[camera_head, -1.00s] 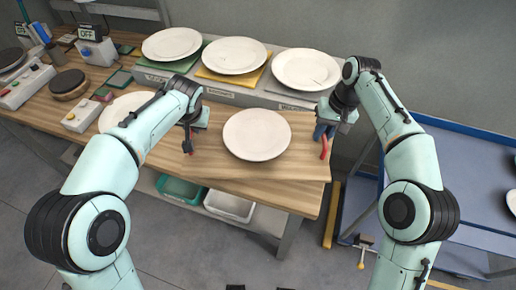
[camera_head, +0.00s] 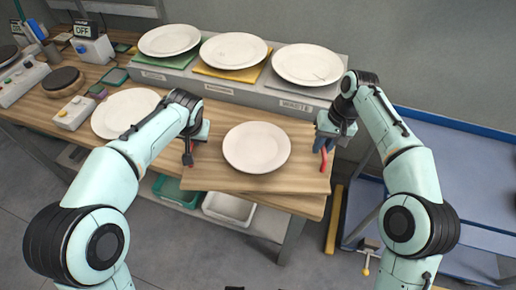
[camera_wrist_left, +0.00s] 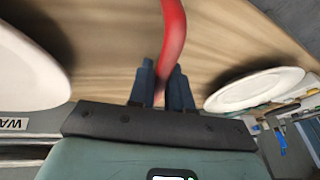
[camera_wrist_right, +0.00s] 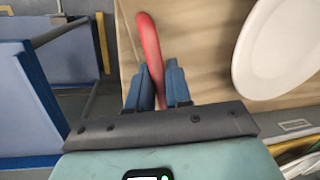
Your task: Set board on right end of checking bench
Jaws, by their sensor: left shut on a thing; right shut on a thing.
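A wooden board with red handles (camera_head: 222,182) is over the right end of the wooden checking bench (camera_head: 60,108). A white plate (camera_head: 257,148) lies on the board. My left gripper (camera_head: 188,158) is shut on the red handle at the board's left end; the handle (camera_wrist_left: 172,40) also shows in the left wrist view. My right gripper (camera_head: 323,150) is shut on the red handle at the right end; this handle (camera_wrist_right: 150,55) shows in the right wrist view. The board looks level. I cannot tell whether its underside touches the bench.
A grey raised shelf (camera_head: 225,89) at the back carries several plates on coloured mats. Another plate (camera_head: 123,112) lies on the bench left of my left gripper. A blue cart (camera_head: 440,150) stands at the right. Green and white bins (camera_head: 228,208) sit under the bench.

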